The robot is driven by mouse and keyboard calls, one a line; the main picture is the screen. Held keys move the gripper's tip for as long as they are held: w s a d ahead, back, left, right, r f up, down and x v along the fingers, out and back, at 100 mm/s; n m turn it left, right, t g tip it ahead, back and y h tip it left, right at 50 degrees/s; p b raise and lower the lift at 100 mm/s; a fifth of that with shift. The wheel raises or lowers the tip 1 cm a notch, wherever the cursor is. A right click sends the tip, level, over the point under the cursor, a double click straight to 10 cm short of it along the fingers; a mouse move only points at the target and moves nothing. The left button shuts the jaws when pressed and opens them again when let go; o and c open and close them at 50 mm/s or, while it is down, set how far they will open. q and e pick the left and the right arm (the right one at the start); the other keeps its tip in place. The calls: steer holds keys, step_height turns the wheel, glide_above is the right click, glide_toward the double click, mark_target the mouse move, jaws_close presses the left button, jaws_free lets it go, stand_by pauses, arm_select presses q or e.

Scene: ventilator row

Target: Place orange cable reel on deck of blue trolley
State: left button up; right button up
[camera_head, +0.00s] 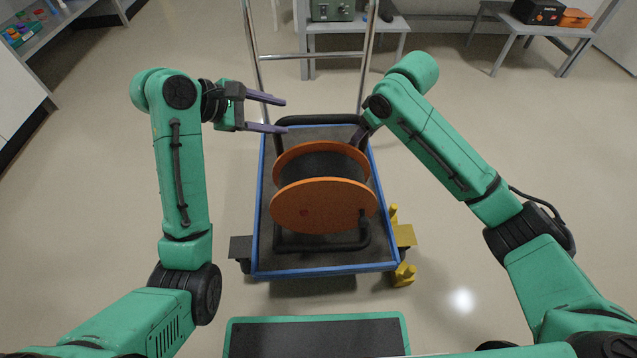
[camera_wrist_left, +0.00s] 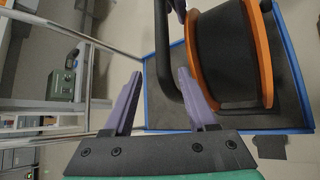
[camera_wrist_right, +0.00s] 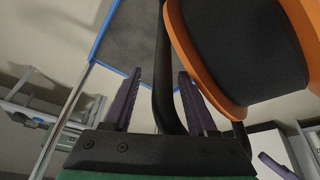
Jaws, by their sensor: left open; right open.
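The orange cable reel (camera_head: 312,207), with a dark drum and black tube frame, is upright over the deck of the blue trolley (camera_head: 325,270); its frame base appears to rest there. Its frame's top bar (camera_head: 320,119) runs along the far side. My left gripper (camera_head: 286,116) is open at the bar's left end; in the left wrist view the black tube (camera_wrist_left: 164,45) shows between its fingers. My right gripper (camera_head: 359,137) is open at the right end, partly hidden by its arm; in the right wrist view the tube (camera_wrist_right: 163,85) shows between its fingers. Contact cannot be told.
The trolley's metal push handle (camera_head: 310,56) rises at the far side. Yellow parts (camera_head: 402,245) stick out at the trolley's right side. A grey table with a green device (camera_head: 331,9) stands behind, another table (camera_head: 535,27) at back right. Floor is clear on both sides.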

arm_select(q)
steer(key=v, duration=0.6)
arm_select(e)
steer(key=v, duration=1.2)
